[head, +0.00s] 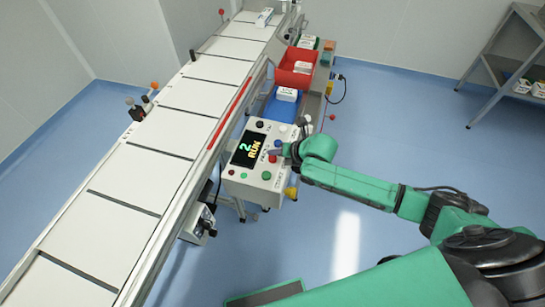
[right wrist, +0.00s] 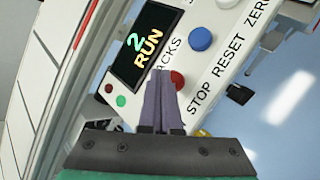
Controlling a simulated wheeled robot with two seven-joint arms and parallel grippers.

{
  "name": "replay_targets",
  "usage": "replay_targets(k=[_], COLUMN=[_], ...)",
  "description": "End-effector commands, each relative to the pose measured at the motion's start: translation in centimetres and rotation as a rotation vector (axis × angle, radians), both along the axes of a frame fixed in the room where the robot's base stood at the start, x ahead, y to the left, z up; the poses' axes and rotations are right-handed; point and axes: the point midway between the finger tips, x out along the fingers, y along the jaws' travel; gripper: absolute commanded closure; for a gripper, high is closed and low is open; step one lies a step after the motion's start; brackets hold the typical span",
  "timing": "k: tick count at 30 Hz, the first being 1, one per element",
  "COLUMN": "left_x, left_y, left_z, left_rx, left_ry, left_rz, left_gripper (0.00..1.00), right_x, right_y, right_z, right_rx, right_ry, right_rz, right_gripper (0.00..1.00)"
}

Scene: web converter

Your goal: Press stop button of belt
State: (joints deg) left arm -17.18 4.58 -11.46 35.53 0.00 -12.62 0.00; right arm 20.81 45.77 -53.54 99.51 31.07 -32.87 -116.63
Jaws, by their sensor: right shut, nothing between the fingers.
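The belt's control box (head: 236,186) stands beside the conveyor; its screen (head: 246,149) reads "2 RUN", also legible in the right wrist view (right wrist: 146,38). In the right wrist view a red button (right wrist: 178,80) lies by the word STOP, and a blue button (right wrist: 200,38) lies by RESET. My right gripper (right wrist: 160,77) is shut and empty, its fingertips at the left edge of the red button, partly covering it. Whether they touch it I cannot tell. In the head view the right gripper (head: 285,152) is over the box's right side. My left gripper is not in view.
The conveyor belt (head: 150,148) runs diagonally, with a white box (head: 264,17) at its far end. Behind the control box are a blue bin (head: 272,108) and a red bin (head: 291,77). A metal shelf (head: 500,70) stands at the right. The floor between is clear.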

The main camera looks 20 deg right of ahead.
Motion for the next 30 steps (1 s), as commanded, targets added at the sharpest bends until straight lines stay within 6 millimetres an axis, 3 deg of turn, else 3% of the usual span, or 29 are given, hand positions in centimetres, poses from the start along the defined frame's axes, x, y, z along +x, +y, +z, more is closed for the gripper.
replay_targets(k=[30], left_x=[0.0], left_y=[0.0], left_z=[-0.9], left_rx=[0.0], left_ry=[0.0], left_rz=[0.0], left_gripper=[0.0], right_x=[0.0], right_y=[0.0], right_z=[-1.4], right_rx=[0.0], right_ry=[0.0], right_rz=[0.0], right_gripper=[1.0])
